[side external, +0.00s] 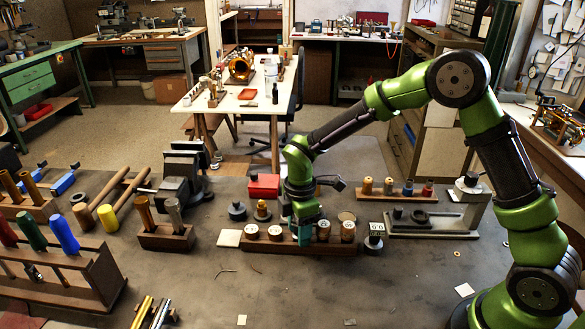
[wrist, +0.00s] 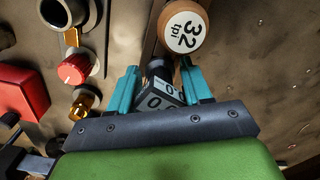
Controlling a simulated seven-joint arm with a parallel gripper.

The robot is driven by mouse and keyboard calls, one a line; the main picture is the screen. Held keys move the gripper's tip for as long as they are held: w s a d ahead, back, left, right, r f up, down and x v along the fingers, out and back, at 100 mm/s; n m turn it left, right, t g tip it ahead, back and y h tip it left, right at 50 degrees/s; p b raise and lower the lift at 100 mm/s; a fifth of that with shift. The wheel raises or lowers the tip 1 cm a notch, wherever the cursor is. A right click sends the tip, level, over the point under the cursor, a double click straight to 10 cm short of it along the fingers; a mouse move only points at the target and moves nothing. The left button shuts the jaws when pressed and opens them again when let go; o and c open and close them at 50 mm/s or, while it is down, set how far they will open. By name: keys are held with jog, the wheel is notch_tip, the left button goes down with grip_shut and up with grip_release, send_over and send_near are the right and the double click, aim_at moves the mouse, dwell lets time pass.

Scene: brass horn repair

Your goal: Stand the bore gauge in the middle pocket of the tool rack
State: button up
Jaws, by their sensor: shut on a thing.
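The tool rack (side external: 285,248) is a long low wooden block in the side view. Wooden handles with round pale labels stand in it on both sides of a middle space. My gripper (side external: 303,240) points down over that middle part. In the wrist view my gripper (wrist: 160,72) has its teal fingers shut on the bore gauge (wrist: 160,92), a dark piece with a pale digit display. A handle marked "32 tpi" (wrist: 183,32) stands just beyond the fingers. The gauge's lower end is hidden, so I cannot tell how deep it sits in the pocket.
A red box (side external: 263,186) lies behind the rack. A small block with a digit display (side external: 375,239) stands close to the rack's right end. A pale square (side external: 229,238) lies at its left end. The bench in front is mostly clear.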

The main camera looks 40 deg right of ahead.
jog(key=shift+r, duration=0.2)
jog(key=shift+r, duration=1.1)
jog(key=shift+d+r, duration=0.2)
jog(key=shift+r, duration=0.15)
jog(key=s+d+r+m, duration=0.6)
jog(key=d+r+m, duration=0.2)
jog(key=r+m, duration=0.5)
jog(key=w+a+f, duration=0.3)
jog(key=a+f, duration=0.2)
jog(key=w+a+f, duration=0.2)
jog(key=a, duration=0.1)
jog(key=shift+w+a+f, duration=0.25)
jog(key=shift+w+f, duration=0.05)
jog(key=shift+w, duration=0.05)
jog(key=shift+w+r, duration=0.1)
jog(key=shift+w, duration=0.05)
